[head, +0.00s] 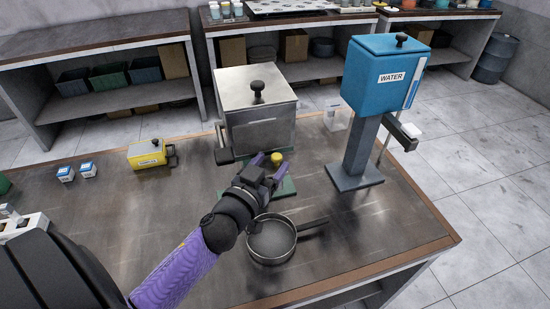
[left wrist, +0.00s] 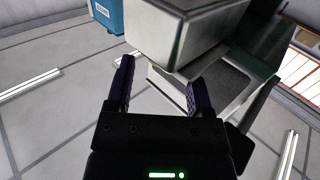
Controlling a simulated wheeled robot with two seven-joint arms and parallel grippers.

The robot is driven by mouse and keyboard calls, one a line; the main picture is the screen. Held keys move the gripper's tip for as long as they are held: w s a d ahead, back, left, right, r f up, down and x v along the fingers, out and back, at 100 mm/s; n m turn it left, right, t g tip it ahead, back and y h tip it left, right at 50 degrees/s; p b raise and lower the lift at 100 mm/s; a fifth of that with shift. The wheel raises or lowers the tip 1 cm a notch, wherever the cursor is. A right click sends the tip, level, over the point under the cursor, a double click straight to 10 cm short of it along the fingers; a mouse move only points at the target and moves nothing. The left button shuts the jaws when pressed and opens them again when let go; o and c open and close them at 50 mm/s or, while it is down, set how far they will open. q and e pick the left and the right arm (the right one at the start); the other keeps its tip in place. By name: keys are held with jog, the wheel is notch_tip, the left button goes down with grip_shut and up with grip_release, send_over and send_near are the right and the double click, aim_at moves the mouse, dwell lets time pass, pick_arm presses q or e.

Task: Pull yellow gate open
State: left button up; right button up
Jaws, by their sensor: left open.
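A small yellow piece (head: 277,158), which looks like the yellow gate, shows low at the front of the lidded metal tank (head: 262,127) in the head view. My left gripper (head: 268,166) is open, its purple fingers close beside the yellow piece. I cannot tell whether they touch it, and the gripper covers part of that area. In the left wrist view, the open fingers (left wrist: 161,88) have nothing visible between them, with a grey metal body (left wrist: 180,35) just beyond. The yellow piece is not visible there. My right gripper is not in view.
A round pan (head: 270,240) stands on the worktable (head: 340,225) below my left wrist. A blue water tank (head: 383,75) on a post stands right of the metal tank. A yellow box (head: 147,153) and small labelled boxes (head: 88,169) are at left. The table's right front is clear.

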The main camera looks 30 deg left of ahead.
pick_arm(q)
jog(key=shift+w+a, duration=0.1)
jog(key=shift+w, duration=0.6)
grip_shut()
dwell(0.9)
